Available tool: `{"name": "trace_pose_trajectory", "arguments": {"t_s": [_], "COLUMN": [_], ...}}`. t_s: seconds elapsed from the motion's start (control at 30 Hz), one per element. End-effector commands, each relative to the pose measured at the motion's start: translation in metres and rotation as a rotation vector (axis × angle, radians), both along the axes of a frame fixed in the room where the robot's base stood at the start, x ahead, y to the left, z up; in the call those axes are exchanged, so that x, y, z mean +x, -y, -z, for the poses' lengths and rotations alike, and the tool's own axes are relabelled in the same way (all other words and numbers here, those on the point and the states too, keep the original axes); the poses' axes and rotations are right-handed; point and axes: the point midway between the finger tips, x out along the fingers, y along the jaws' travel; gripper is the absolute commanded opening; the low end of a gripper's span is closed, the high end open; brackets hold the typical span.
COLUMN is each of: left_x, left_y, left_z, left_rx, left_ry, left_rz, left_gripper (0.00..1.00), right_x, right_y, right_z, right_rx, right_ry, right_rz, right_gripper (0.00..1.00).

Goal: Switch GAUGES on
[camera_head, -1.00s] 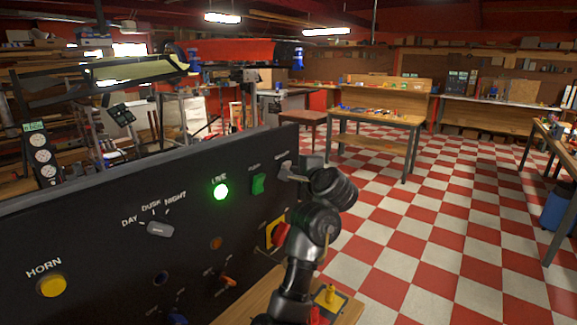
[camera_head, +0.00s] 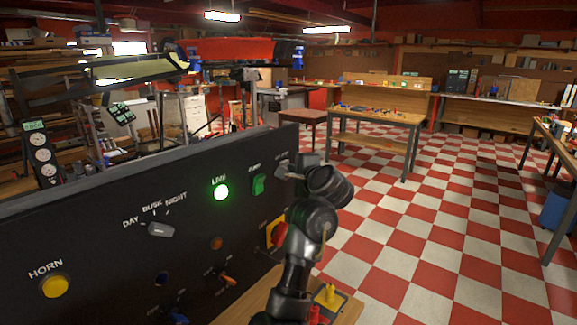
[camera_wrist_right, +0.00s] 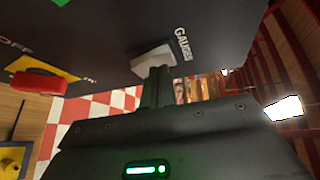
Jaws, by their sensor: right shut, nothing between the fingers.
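The GAUGES switch is a pale grey rocker (camera_wrist_right: 152,57) in the right wrist view, beside its white GAUGES label (camera_wrist_right: 184,44) on the dark panel (camera_wrist_right: 110,30). My right gripper (camera_wrist_right: 158,72) is shut and empty. Its fingertips are at the switch and appear to touch it; the exact contact is hard to tell. In the head view the right gripper (camera_head: 290,172) is at the panel's upper right end and partly covers the switch. My left gripper is not in view.
A red knob on a yellow plate (camera_head: 275,233) sits below. The panel also has a DAY/DUSK/NIGHT selector (camera_head: 160,230) and a yellow HORN button (camera_head: 55,286). Checkered floor lies open at right.

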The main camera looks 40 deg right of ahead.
Motion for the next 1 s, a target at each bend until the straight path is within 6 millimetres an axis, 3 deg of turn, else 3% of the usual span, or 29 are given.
{"name": "trace_pose_trajectory", "arguments": {"t_s": [1.0], "left_x": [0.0], "left_y": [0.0], "left_z": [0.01], "left_rx": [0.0], "left_ry": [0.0], "left_rz": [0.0], "left_gripper": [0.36], "right_x": [-0.017], "right_y": [0.005], "right_z": [0.007], "right_rx": [0.0], "right_ry": [0.001], "right_rz": [0.001], "right_gripper": [0.0]}}
